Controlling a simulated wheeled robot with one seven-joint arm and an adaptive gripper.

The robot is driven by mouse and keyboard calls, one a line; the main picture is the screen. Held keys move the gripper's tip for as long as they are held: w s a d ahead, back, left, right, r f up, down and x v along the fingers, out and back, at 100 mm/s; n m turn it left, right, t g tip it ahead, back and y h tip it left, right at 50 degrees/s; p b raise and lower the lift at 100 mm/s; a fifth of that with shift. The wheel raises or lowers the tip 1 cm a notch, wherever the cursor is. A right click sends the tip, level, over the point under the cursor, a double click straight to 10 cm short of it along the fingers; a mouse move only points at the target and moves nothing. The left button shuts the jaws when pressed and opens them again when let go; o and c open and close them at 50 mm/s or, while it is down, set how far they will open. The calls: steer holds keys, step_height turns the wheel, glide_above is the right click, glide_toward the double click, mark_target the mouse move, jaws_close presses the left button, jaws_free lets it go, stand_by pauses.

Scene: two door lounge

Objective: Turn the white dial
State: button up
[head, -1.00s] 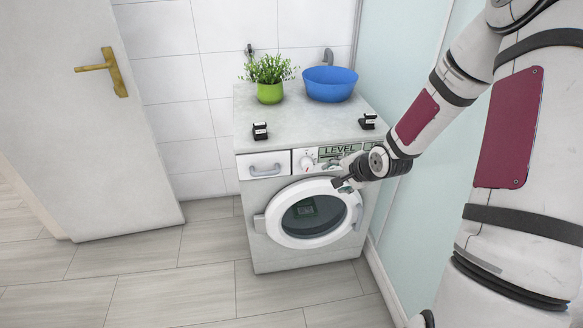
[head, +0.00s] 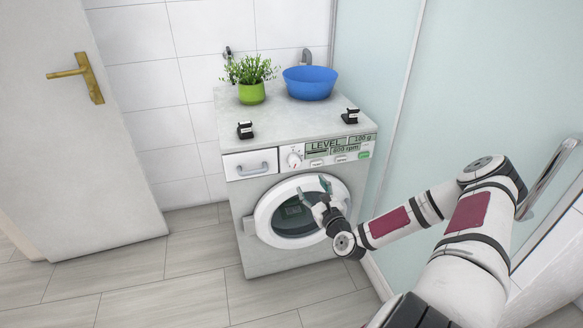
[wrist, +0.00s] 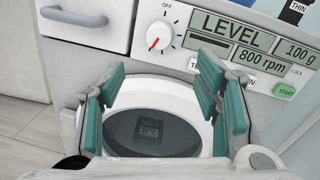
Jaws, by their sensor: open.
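The white dial (head: 294,159) is a round knob with a red pointer on the washing machine's front panel, right of the drawer. In the wrist view the dial (wrist: 158,35) shows close up, with "OFF" printed above it and tick marks around it. My gripper (head: 316,190) is in front of the round door, below and a little right of the dial, apart from it. In the wrist view my gripper (wrist: 158,88) has its teal finger pads spread wide with nothing between them. The dial is unobstructed in both views.
The washing machine (head: 262,260) has a round door (head: 265,215), a drawer (head: 250,164) and a display reading "LEVEL" (head: 323,146). A blue bowl (head: 310,83) and a green potted plant (head: 251,93) stand on top. A glass panel (head: 440,110) is at right. Floor at left is clear.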

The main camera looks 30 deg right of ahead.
mark_target(296, 164)
steer(key=w+d, duration=0.1)
steer(key=w, duration=0.8)
steer(key=w+d+b, duration=0.1)
steer(key=w, duration=0.3)
steer(key=shift+w+d, duration=0.2)
steer(key=shift+d, duration=0.1)
steer(key=shift+c, duration=0.4)
steer(key=c, duration=1.1)
